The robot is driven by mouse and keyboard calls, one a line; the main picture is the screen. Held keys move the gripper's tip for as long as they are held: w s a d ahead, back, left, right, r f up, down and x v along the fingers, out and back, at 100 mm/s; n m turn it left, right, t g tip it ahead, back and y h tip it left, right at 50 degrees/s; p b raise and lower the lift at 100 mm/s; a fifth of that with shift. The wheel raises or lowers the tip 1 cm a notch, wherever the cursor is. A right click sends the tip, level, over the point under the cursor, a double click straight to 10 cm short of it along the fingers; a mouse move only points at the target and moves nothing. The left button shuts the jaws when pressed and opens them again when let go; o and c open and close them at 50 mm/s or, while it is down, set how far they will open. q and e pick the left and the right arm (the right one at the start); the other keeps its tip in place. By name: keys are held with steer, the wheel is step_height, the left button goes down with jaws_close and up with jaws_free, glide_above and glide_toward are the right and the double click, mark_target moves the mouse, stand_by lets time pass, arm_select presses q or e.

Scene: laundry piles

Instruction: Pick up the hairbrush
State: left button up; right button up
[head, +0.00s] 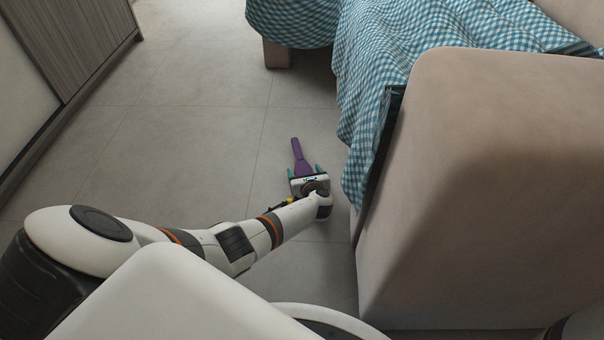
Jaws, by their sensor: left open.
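A purple hairbrush (298,153) lies on the grey tiled floor, its narrow end pointing away from me. My left gripper (304,171) reaches down to it from the near side. The gripper's teal fingers are apart, one on each side of the brush's wider near part. The nearest end of the brush is hidden by the gripper body, and I cannot tell whether the fingers touch it. My right gripper is outside the view.
A beige couch arm (500,180) stands close on the right. A blue-and-white checked cloth (400,45) hangs over the seat toward the floor. A wooden cabinet (75,35) is at the far left. The floor (190,120) between is clear.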

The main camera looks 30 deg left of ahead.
arm_select(q)
steer(key=shift+w+a+f, duration=0.15)
steer(key=shift+w+a, duration=0.15)
steer(key=shift+a, duration=0.05)
steer(key=c, duration=1.1)
